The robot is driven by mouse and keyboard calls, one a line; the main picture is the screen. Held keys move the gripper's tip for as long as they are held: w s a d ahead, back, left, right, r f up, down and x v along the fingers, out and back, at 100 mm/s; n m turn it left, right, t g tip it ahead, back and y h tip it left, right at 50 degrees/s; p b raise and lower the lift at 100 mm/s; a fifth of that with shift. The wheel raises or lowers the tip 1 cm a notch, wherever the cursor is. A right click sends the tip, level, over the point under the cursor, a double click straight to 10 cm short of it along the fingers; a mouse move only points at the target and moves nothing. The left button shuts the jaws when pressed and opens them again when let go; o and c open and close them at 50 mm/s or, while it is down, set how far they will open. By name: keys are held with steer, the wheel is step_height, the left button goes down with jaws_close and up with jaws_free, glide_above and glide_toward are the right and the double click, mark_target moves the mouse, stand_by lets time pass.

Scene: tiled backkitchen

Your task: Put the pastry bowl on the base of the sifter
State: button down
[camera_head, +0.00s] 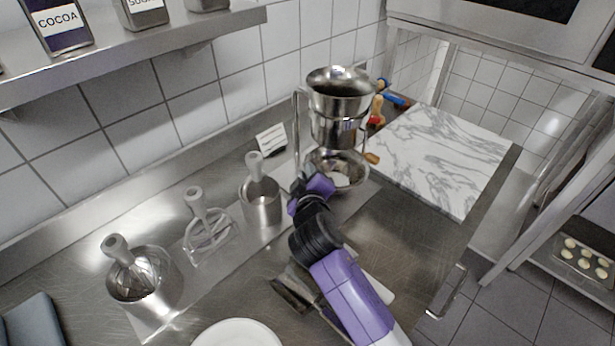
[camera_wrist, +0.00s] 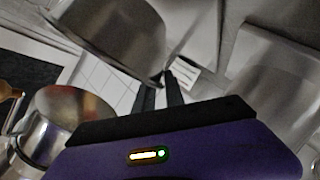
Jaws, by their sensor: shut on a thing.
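The steel pastry bowl (camera_head: 352,164) is below the drum of the sifter (camera_head: 338,132), beside its upright post. Its inside is shiny with a pale patch; I cannot tell whether its bottom touches the sifter base, which is mostly hidden by the bowl and my arm. My gripper (camera_head: 312,187) is at the bowl's near left side. In the wrist view the fingers of my gripper (camera_wrist: 162,88) are shut on the rim of the bowl (camera_wrist: 115,35), which fills the upper left. A rounded steel body with a wooden handle, apparently the sifter (camera_wrist: 65,112), shows at lower left.
A white plate (camera_head: 238,335) is at the front. A small card (camera_head: 271,139) stands behind.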

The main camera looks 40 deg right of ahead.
steer(key=shift+f, duration=0.8)
steer(key=shift+f, duration=0.15)
steer(key=c, duration=1.4)
jaws_free()
steer(key=b+v, duration=0.1)
steer(key=v, duration=1.1)
steer(key=shift+b, duration=0.35)
